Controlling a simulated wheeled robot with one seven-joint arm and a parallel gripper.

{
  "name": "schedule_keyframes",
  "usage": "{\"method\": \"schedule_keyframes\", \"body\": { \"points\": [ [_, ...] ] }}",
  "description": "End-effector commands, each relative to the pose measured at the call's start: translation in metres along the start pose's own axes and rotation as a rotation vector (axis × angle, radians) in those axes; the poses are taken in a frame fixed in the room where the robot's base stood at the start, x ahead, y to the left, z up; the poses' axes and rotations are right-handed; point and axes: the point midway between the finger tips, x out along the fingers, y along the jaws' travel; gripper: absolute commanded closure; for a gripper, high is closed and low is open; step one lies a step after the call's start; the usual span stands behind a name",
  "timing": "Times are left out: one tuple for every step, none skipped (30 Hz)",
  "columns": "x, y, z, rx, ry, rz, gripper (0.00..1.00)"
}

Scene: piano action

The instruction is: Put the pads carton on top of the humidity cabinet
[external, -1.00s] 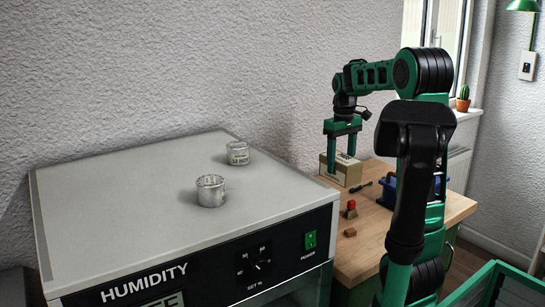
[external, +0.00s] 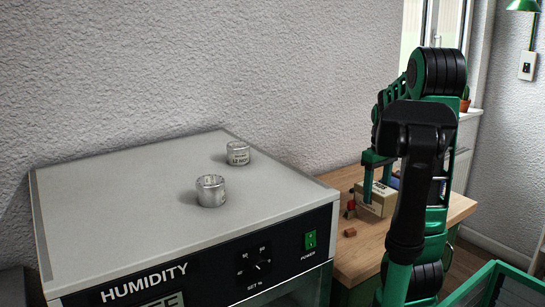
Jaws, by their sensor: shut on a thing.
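The pads carton (external: 374,201) is a small tan box with dark print, over the wooden bench to the right of the cabinet. My gripper (external: 378,182) is green and shut on the carton from above. One finger shows at the carton's left side; my arm hides part of the gripper and the carton's right end. I cannot tell whether the carton is clear of the bench top. The humidity cabinet (external: 110,200) stands at the left front, with a broad flat grey top.
Two small clear jars stand on the cabinet top, one near the middle (external: 211,192) and one further back (external: 237,154). The rest of the top is free. A red-topped item (external: 351,207) and a small brown block (external: 350,232) are on the bench (external: 345,262).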

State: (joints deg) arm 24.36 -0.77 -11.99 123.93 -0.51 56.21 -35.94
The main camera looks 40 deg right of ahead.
Motion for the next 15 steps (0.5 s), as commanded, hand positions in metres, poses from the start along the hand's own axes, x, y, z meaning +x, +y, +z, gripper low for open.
{"method": "schedule_keyframes", "body": {
  "points": [
    [0.005,0.000,0.000,0.000,-0.001,-0.001,0.67],
    [0.008,0.000,0.000,0.000,-0.002,-0.001,0.67],
    [0.013,0.000,0.001,0.001,-0.003,-0.002,0.67],
    [0.018,0.000,0.001,0.001,-0.003,-0.002,0.67],
    [0.022,0.000,0.001,0.001,-0.003,-0.002,0.67],
    [0.027,0.000,0.001,0.001,-0.003,-0.002,0.67],
    [0.030,0.000,0.000,0.001,-0.002,-0.001,0.67],
    [0.033,0.000,0.000,0.001,-0.002,-0.001,0.67],
    [0.035,0.000,0.000,0.001,-0.002,-0.001,0.67],
    [0.035,0.000,0.000,0.000,-0.001,-0.001,0.67],
    [0.035,0.000,0.000,0.000,0.000,0.000,0.67],
    [0.035,0.000,0.000,0.000,0.000,0.000,0.67],
    [0.034,0.000,0.000,0.000,0.000,0.000,0.67],
    [0.034,0.000,0.000,0.000,0.000,0.000,0.67],
    [0.034,0.000,0.000,0.000,0.000,0.000,0.67]
  ]
}}
